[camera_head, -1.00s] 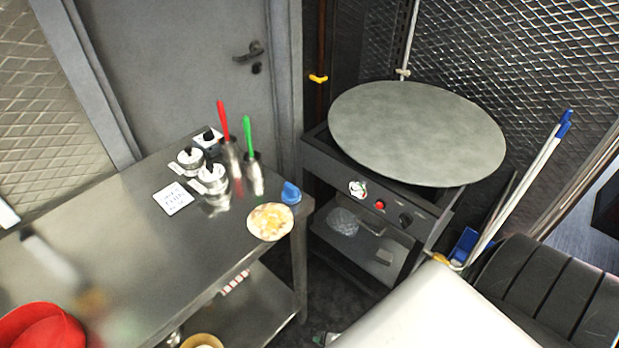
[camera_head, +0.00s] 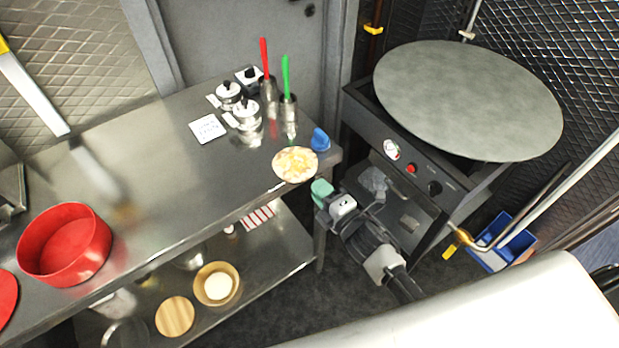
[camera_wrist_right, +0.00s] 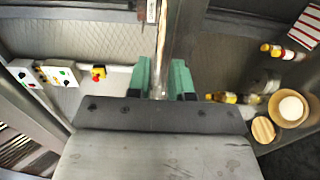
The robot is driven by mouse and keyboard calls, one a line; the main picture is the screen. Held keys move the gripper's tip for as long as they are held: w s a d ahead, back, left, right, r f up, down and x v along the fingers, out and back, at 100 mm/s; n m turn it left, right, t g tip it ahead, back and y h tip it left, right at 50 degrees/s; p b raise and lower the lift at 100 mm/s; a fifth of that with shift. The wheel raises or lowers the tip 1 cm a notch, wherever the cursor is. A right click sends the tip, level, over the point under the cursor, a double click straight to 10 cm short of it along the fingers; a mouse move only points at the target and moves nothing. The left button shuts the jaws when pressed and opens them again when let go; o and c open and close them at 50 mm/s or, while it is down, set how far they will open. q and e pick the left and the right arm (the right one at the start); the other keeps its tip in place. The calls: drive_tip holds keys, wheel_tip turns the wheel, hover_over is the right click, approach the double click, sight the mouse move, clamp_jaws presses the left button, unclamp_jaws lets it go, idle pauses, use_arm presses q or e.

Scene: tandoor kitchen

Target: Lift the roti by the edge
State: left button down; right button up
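The roti (camera_head: 295,164), pale with golden patches, lies at the right corner of the steel table (camera_head: 150,180) in the head view, close to the edge. My right gripper (camera_head: 321,191) is just off that corner, to the lower right of the roti and apart from it. In the right wrist view its green fingers (camera_wrist_right: 161,78) stand apart with a gap between them and nothing held. My left gripper is not in view.
A blue object (camera_head: 320,140) sits beside the roti. Cups with a red-handled tool (camera_head: 265,60) and a green-handled tool (camera_head: 286,78) stand behind. A large round griddle (camera_head: 467,100) is at right. A red pot (camera_head: 64,245) stands at left.

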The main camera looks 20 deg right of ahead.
sight(311, 173)
drive_tip(key=shift+b+x, duration=0.6)
drive_tip(key=shift+x, duration=1.85)
drive_tip(key=shift+c, duration=0.4)
clamp_jaws()
wheel_tip(311, 173, up, 3)
drive_tip(key=p, duration=0.2)
drive_tip(key=shift+f+p, duration=0.15)
drive_tip(key=shift+p, duration=0.15)
drive_tip(key=shift+f, duration=0.1)
drive_tip(key=shift+s+d+p, duration=0.15)
drive_tip(key=shift+s+p, duration=0.15)
drive_tip(key=shift+s, duration=0.15)
drive_tip(key=s+d+r+p, duration=0.2)
drive_tip(key=s+p, duration=0.1)
drive_tip(key=s, duration=0.3)
drive_tip(key=s+d+r+p, duration=0.2)
drive_tip(key=s+r+p, duration=0.1)
drive_tip(key=s, duration=0.3)
drive_tip(key=shift+s+d, duration=0.2)
drive_tip(key=shift+d, duration=0.05)
